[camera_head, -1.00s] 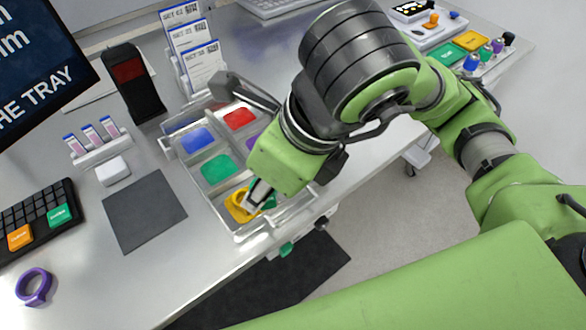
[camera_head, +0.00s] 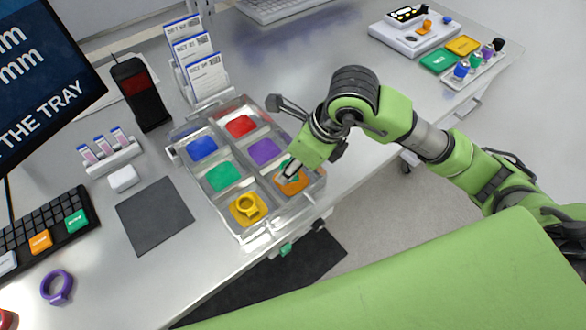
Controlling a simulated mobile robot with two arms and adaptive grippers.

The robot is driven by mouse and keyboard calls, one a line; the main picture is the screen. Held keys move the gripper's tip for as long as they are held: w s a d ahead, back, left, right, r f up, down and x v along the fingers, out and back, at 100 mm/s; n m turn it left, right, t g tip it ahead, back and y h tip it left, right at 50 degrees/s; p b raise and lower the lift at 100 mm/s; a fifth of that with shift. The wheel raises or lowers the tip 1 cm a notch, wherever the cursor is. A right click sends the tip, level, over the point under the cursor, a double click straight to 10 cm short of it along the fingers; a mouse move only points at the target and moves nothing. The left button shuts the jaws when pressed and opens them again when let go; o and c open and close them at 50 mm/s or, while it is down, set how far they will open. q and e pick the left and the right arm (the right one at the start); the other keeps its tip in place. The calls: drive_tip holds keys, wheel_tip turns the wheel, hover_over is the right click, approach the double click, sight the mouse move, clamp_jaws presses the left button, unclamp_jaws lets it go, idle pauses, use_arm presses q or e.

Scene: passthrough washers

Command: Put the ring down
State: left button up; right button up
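A yellow ring (camera_head: 249,205) sits in the yellow compartment at the near corner of the clear sorting tray (camera_head: 236,226). The tray also has blue, red, green, purple and orange compartments. My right gripper (camera_head: 289,174) hangs over the orange compartment (camera_head: 293,184), to the right of the yellow ring and apart from it. A small teal patch shows at its fingertips; I cannot tell whether it is a finger part or something held, nor how far the fingers are open. A purple ring (camera_head: 57,287) lies on the table at lower left. My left gripper is not in view.
A dark mat (camera_head: 154,215) lies left of the tray, beside a keyboard (camera_head: 45,232). A card rack (camera_head: 200,70) and a black handheld device (camera_head: 140,93) stand behind. A red item (camera_head: 7,319) shows at the lower left edge. The table's middle back is clear.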

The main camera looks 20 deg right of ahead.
drive_tip(key=f, duration=0.1)
drive_tip(key=f+p, duration=0.1)
drive_tip(key=f, duration=0.1)
drive_tip(key=shift+w+d+f+p, duration=0.1)
drive_tip(key=shift+w+d+p, duration=0.2)
drive_tip(key=shift+f, duration=0.45)
drive_tip(key=shift+a, duration=0.1)
drive_tip(key=shift+f, duration=0.1)
drive_tip(key=o, duration=0.8)
